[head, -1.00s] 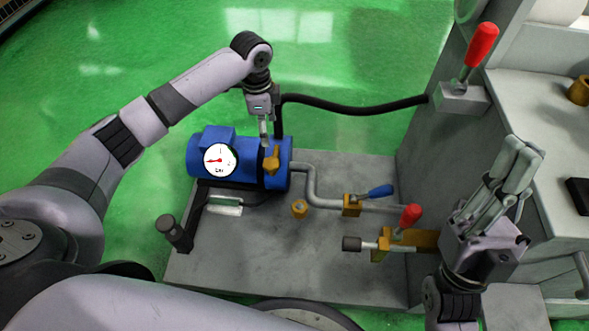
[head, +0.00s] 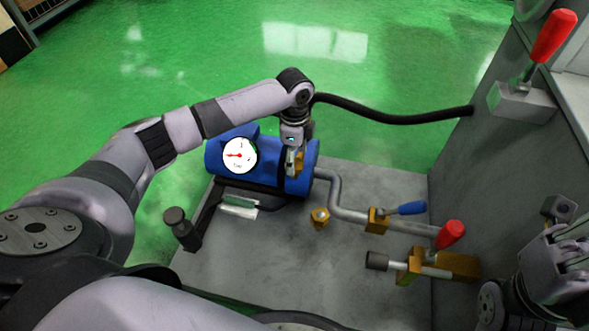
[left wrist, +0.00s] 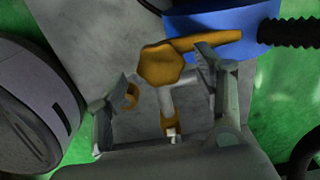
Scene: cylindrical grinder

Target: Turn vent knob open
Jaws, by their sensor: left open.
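The brass vent knob (head: 300,162) is at the right end of the blue tank (head: 226,156), partly hidden by my left gripper (head: 293,168). In the left wrist view, the knob (left wrist: 165,64) has a rounded head and a brass arm reaching right toward the blue tank (left wrist: 225,18). My left gripper (left wrist: 167,78) is open, its fingers on either side of the knob; contact is not clear. My right gripper (head: 562,250) is at the right edge, partly cut off, away from the knob; its finger gap is unclear.
A white dial gauge (head: 239,155) is on the tank. A black hose (head: 400,117) runs behind. A blue-handled valve (head: 405,209), a red-handled clamp (head: 451,236) and a small brass fitting (head: 320,217) are on the grey base plate (head: 290,265). A red lever (head: 551,38) stands upper right.

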